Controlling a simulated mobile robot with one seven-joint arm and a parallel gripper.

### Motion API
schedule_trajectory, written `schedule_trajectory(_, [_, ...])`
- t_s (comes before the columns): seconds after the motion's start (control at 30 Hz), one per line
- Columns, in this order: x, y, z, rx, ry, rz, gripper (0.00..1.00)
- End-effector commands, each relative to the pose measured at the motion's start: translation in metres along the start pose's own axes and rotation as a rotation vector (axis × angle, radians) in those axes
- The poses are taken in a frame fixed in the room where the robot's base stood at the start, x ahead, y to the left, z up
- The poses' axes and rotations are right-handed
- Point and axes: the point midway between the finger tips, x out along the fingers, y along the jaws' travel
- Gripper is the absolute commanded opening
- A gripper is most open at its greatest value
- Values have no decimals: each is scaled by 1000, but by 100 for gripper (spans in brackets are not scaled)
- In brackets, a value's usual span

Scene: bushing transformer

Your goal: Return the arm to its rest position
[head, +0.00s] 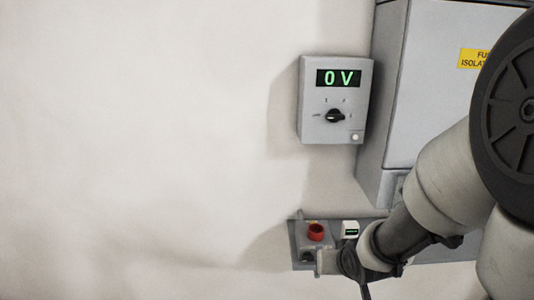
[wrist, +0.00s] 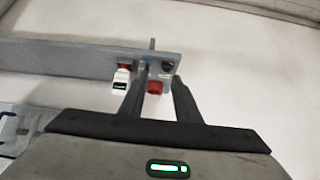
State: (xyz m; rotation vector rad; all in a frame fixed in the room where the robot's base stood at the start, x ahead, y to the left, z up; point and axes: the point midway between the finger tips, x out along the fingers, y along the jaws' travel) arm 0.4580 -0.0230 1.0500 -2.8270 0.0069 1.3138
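My arm (head: 445,180) comes in from the right in the head view and reaches down and left to the small grey panel. My gripper (wrist: 160,74) shows in the wrist view with its two dark fingers apart, and I see nothing held between them. A red round button (wrist: 154,87) on the panel shows in the gap between the fingers. In the head view the gripper (head: 345,264) is beside the panel's lower edge, just below and right of the red button (head: 316,232). I cannot tell whether the fingertips touch the panel.
The grey panel (head: 297,243) also carries a small white unit (head: 350,229) with a green display. Above it is a grey meter box (head: 312,108) reading "0 V", with a black knob (head: 335,116). A large grey cabinet (head: 420,60) stands at right. The wall (head: 130,150) at left is bare.

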Motion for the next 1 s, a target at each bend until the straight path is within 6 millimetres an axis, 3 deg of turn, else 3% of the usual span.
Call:
schedule_trajectory(0.03, [-32,0,-16,-33,-5,32,30])
schedule_trajectory(0.1, [-69,1,-22,-64,-40,68,30])
schedule_trajectory(0.3, [-182,-8,-19,-87,-132,91,30])
schedule_trajectory(0.4, [-227,-13,-11,-56,-160,68,30])
schedule_trajectory(0.5, [-257,-20,0,-36,-184,37,30])
schedule_trajectory(0.67, [-278,-24,10,-25,-206,9,30])
schedule_trajectory(1.0, [-278,-25,12,-23,-210,8,30])
